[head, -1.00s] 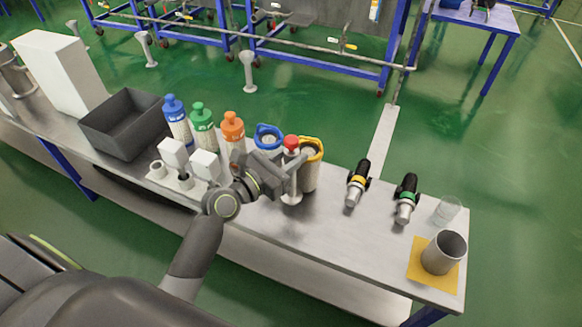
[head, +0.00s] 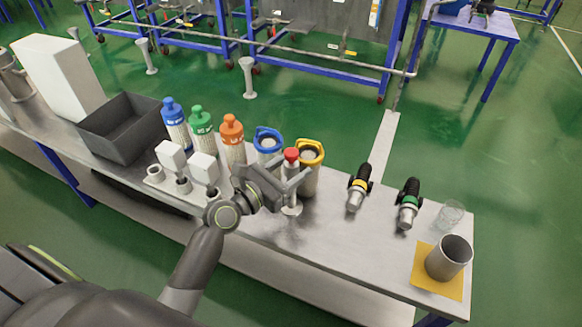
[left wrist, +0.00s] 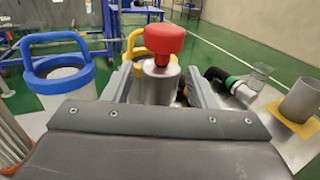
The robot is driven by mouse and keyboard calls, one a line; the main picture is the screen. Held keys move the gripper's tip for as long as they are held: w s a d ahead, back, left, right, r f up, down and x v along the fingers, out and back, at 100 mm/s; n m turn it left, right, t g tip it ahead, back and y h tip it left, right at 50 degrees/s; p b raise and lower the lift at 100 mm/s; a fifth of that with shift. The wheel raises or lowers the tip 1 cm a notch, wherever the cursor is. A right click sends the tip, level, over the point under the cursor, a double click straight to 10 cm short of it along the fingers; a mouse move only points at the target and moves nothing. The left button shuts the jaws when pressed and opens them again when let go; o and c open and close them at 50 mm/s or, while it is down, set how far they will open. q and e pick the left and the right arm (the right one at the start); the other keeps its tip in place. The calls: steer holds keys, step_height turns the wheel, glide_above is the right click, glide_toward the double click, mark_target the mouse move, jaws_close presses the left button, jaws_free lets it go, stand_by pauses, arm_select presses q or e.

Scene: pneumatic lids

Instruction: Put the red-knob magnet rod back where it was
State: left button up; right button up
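The magnet rod has a red knob (head: 291,155) and a pale metal body with a wide round foot (head: 291,209). My left gripper (head: 289,181) is around its upper body, below the knob, and appears shut on it. In the left wrist view the red knob (left wrist: 164,39) stands upright between the two fingers. The rod is in front of the yellow-rimmed container (head: 310,178). I cannot tell whether its foot touches the bench. My right gripper is not in view.
On the bench (head: 330,255) stand a blue-rimmed container (head: 267,143), several capped bottles (head: 232,138), white-topped pieces (head: 204,168) and a dark bin (head: 122,135). Two black-handled tools (head: 357,188) lie right. A metal cup (head: 449,259) stands on a yellow mat (head: 424,275). Bench is clear before the tools.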

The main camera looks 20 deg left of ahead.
arm_select(q)
steer(key=shift+r, duration=0.1)
steer(key=shift+s+a, duration=0.1)
steer(key=shift+s, duration=0.15)
steer(key=v, duration=1.1)
steer(key=shift+s, duration=0.25)
